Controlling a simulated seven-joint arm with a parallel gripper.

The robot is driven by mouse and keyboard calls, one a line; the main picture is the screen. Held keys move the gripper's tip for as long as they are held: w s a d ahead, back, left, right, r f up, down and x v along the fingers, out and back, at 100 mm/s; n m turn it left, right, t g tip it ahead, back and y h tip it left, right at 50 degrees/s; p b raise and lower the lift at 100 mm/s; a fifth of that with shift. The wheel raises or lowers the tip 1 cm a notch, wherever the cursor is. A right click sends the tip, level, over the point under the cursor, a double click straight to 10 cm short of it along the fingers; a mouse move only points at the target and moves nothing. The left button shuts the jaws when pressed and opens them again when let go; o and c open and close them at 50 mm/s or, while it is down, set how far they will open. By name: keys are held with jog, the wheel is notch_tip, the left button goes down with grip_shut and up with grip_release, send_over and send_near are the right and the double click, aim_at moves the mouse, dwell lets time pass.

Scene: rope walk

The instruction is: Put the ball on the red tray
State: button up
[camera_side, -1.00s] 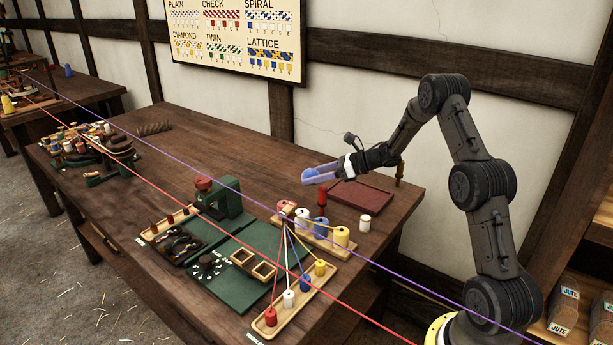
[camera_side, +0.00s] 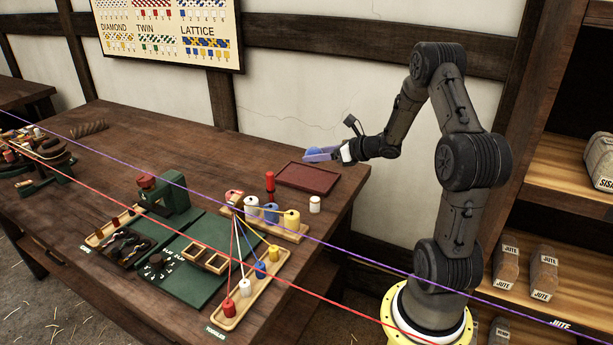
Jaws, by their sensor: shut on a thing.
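My gripper (camera_side: 320,154) is shut on a blue ball (camera_side: 315,152), with pale violet fingers along its sides. It holds the ball in the air. In the picture the ball shows just above the back edge of the red tray (camera_side: 308,178). The tray is a flat, dark red rectangle with a low rim. It lies empty on the wooden table near the back right edge. I cannot tell the exact height of the ball over the tray.
A red post (camera_side: 270,182) stands just left of the tray and a white spool (camera_side: 315,204) in front of it. A spool rack (camera_side: 285,232) with strands is nearer. A purple line (camera_side: 180,173) and a red line (camera_side: 150,202) cross the view.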

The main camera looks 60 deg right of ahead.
jog(key=shift+d+r, duration=0.15)
jog(key=shift+d, duration=0.2)
jog(key=w+d+f, duration=0.4)
jog(key=w+d, duration=0.2)
jog(key=w, duration=0.1)
send_over(301, 175)
notch_tip(301, 175, down, 6)
jog(key=shift+r, duration=0.2)
jog(key=shift+d+f, duration=0.1)
jog(key=shift+f, duration=1.5)
jog(key=shift+f, duration=0.1)
jog(key=o, duration=1.4)
jog(key=shift+c, duration=0.2)
